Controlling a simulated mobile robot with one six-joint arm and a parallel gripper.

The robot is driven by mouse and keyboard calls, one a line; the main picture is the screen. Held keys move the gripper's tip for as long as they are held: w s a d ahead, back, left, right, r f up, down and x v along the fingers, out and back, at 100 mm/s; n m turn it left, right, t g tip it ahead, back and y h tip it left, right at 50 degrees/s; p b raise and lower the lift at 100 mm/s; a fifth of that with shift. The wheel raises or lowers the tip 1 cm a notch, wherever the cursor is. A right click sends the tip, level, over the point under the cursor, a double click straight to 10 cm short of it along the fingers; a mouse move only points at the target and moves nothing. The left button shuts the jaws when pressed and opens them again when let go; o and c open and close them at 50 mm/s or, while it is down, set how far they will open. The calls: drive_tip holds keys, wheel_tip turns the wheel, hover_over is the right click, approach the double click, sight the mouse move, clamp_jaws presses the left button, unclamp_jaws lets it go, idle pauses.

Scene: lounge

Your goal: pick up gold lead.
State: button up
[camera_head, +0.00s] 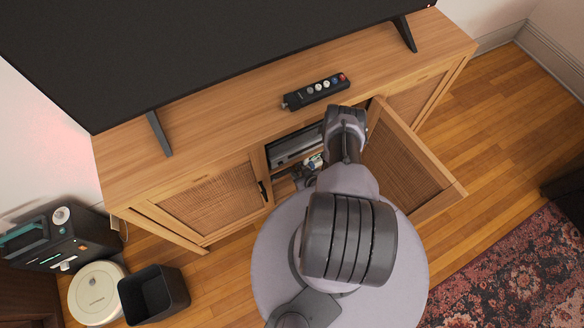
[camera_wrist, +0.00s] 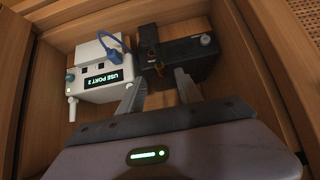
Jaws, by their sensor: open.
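A short gold-brown lead (camera_wrist: 148,56) shows at the left end of a black box (camera_wrist: 185,60) inside the cabinet, in the wrist view. It is small and dark, and I cannot tell where its ends go. My gripper (camera_wrist: 158,80) is open, its two grey fingers reaching toward the black box. The lead lies just beyond the fingertips, nearer the left finger, and not visibly between them. A white box (camera_wrist: 91,70) beside it has a display reading "USE PORT 2" and a blue lead (camera_wrist: 112,48) on top. In the head view my arm hides the gold lead.
The wooden cabinet (camera_head: 190,130) has its right door (camera_head: 410,165) swung open beside my arm. A power strip (camera_head: 316,91) and a large TV (camera_head: 200,45) are on top. Wooden walls enclose the compartment closely. A black bin (camera_head: 153,295) and a round white device (camera_head: 97,292) stand lower left.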

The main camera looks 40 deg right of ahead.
sight(294, 167)
drive_tip(key=b+x, duration=0.4)
drive_tip(key=x, duration=0.1)
drive_tip(key=shift+s+a+f, duration=0.1)
drive_tip(key=shift+w, duration=0.25)
drive_tip(key=shift+r, duration=0.2)
drive_tip(key=shift+c, duration=0.4)
clamp_jaws()
